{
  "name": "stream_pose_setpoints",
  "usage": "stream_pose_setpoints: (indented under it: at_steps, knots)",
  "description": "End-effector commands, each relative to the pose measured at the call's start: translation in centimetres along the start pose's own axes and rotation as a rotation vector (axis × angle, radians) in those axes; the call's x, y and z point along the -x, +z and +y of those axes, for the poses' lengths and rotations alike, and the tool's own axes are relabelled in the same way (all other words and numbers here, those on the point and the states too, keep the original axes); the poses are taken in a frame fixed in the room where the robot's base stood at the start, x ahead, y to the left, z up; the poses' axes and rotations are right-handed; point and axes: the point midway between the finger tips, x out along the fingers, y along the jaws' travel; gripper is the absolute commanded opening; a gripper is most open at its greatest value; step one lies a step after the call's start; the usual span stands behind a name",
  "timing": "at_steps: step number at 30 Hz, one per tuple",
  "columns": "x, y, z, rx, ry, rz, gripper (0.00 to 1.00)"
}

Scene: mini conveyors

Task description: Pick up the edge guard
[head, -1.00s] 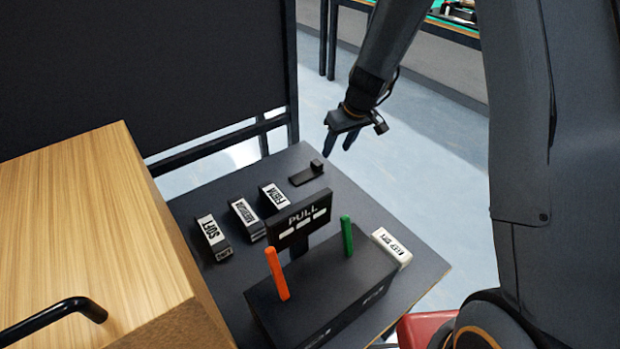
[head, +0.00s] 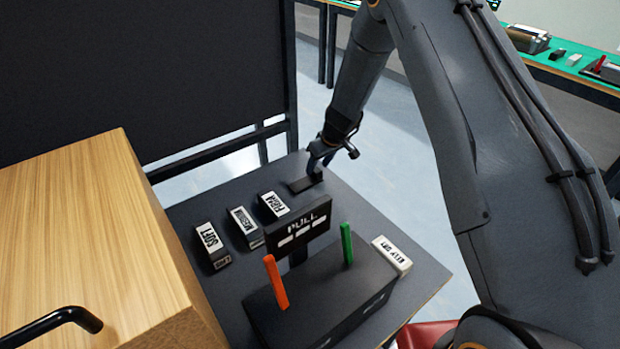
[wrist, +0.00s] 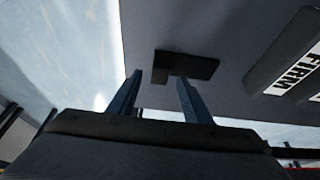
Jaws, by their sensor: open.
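The edge guard appears to be the small black piece with a flat base and a raised block (head: 303,184), lying near the far edge of the dark table. In the wrist view the black piece (wrist: 188,66) lies just beyond the fingertips. My gripper (head: 318,168) is over its raised end in the head view, which it partly hides. In the wrist view my gripper (wrist: 158,80) is open and empty, with two blue-grey fingers apart. The raised block shows between the finger lines, and the right finger tip is close to the flat part. I cannot tell whether it touches.
Blocks labelled FIRM (head: 272,205), MEDIUM (head: 245,227) and SOFT (head: 211,245) stand left of it. A black box (head: 325,300) with a PULL sign (head: 298,224), an orange stick (head: 276,282) and a green stick (head: 347,244) stands nearer. A white block (head: 392,256) lies beside it.

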Motion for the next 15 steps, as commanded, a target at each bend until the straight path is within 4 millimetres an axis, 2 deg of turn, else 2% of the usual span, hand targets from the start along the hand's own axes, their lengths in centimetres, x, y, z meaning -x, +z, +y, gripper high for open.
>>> stream_pose_setpoints:
  at_steps: [5, 13, 14, 15]
  knots:
    - [-1.6, 0.1, 0.0, -0.002, -0.001, -0.001, 0.45]
    - [-1.8, 0.1, 0.0, -0.002, -0.001, -0.001, 0.45]
    - [-1.8, 0.1, 0.0, -0.002, -0.001, -0.001, 0.44]
    - [-1.8, 0.1, 0.0, -0.002, -0.001, -0.001, 0.37]
